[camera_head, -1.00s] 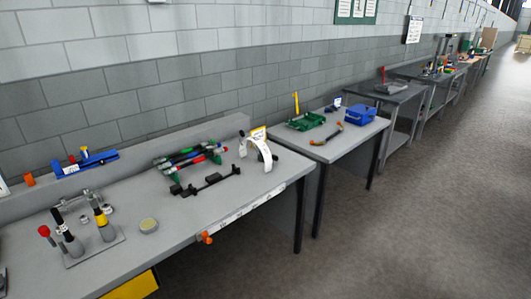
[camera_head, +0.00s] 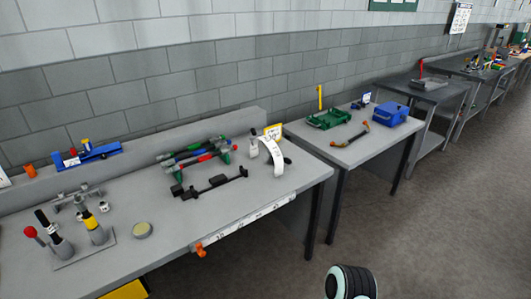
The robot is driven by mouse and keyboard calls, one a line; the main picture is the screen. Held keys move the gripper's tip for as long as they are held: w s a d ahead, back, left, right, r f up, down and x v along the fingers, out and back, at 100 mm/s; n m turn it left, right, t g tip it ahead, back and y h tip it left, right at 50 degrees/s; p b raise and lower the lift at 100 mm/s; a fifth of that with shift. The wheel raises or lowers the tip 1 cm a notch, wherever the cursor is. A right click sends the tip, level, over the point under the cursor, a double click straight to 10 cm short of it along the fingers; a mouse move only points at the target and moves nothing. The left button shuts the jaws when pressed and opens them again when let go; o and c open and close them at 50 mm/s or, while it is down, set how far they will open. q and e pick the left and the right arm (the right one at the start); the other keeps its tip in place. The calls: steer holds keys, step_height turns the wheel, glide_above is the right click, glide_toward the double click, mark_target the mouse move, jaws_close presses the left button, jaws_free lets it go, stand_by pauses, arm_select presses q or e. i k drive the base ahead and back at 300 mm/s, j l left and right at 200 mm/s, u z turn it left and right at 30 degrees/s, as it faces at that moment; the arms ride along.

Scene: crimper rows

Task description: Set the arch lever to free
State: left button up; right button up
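The arch lever stands at the right end of the near grey workbench. Its white curved arch (camera_head: 273,157) carries small dark markings, too small to read. A pale upright lever with a dark knob (camera_head: 254,142) rises at the arch's left side. A yellow-edged sign (camera_head: 273,132) stands just behind it. I cannot read which setting the lever is at.
The near workbench (camera_head: 180,222) also holds a black bar fixture (camera_head: 210,187), coloured-handled tools on a rack (camera_head: 195,150), a blue tool (camera_head: 88,154) and a red-knobbed lever stand (camera_head: 60,245). A second table (camera_head: 350,152) holds green and blue boxes. Open floor lies at right.

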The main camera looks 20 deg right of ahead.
mark_target(287, 160)
steer(key=i+l+u, duration=0.1)
steer(key=l, duration=0.25)
steer(key=i+l+u, duration=0.1)
steer(key=i+l, duration=0.15)
steer(key=i+l+u, duration=0.1)
steer(key=l, duration=0.35)
